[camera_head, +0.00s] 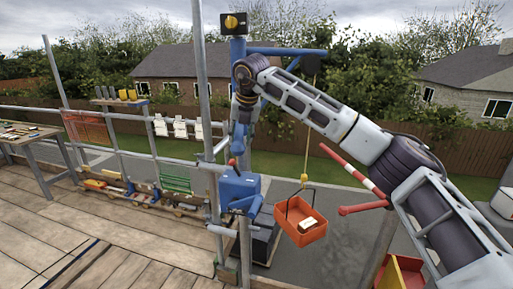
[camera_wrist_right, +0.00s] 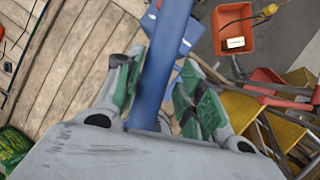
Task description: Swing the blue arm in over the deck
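The blue arm (camera_head: 287,50) is a bar at the top of a blue post (camera_head: 245,215), reaching right with a dark pulley at its end. A rope drops from it to a hook, and an orange tub (camera_head: 300,226) with a pale block inside hangs there, right of the deck (camera_head: 60,235). My right gripper (camera_head: 240,122) is high by the post, under the blue arm. In the right wrist view a blue bar (camera_wrist_right: 163,65) runs between its two fingers (camera_wrist_right: 157,88); whether they press on it I cannot tell. My left gripper is not in view.
A blue winch box (camera_head: 238,188) is on the post below. A scaffold pole (camera_head: 203,90) and guard rails stand left of it. A red-and-white bar (camera_head: 350,170) is near my right arm. Tools and crates line the deck's far edge.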

